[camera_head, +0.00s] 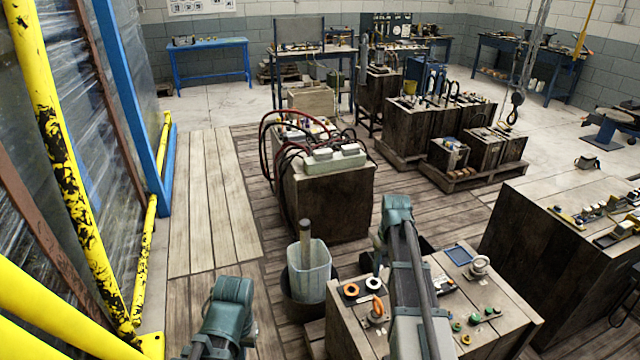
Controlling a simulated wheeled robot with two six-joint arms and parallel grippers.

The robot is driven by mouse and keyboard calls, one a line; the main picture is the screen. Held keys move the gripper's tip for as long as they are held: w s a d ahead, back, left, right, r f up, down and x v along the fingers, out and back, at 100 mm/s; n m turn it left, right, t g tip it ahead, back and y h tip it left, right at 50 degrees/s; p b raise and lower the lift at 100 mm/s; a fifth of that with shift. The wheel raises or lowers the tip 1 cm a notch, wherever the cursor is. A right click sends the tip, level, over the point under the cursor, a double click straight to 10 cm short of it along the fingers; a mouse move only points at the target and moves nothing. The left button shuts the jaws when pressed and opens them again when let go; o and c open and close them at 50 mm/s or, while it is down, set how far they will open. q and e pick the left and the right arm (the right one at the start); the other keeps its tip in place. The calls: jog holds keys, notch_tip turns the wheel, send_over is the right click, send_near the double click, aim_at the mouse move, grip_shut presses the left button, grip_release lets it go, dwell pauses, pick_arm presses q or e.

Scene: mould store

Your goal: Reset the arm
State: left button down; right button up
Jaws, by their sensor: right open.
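My right arm (398,235) rises from the bottom edge, right of the middle, with its teal joint uppermost. It stands in front of a wooden crate top with small parts on it. My right gripper is open, though its fingers are hard to make out against the arm and the crate. I see nothing held. My left arm (231,300) shows its teal joint low, left of the middle, above the plank floor. The left gripper is out of view.
The near wooden crate (350,325) holds rings and small fittings. A pail (310,271) stands left of it. Behind is a crate (333,205) with hoses and grey blocks. Yellow posts (75,180) and a blue frame line the left. Planks (208,200) at left are clear.

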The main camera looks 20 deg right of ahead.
jog(key=s+a+n, duration=0.1)
jog(key=s+a, duration=0.4)
jog(key=a, duration=0.5)
jog(key=s+a+n, duration=0.1)
jog(key=s+a, duration=0.5)
jog(key=a, duration=0.4)
jog(key=s+a+h, duration=0.1)
jog(key=s+a, duration=0.4)
jog(key=a, duration=0.5)
jog(key=shift+s+a+n, duration=0.25)
jog(key=shift+n, duration=0.15)
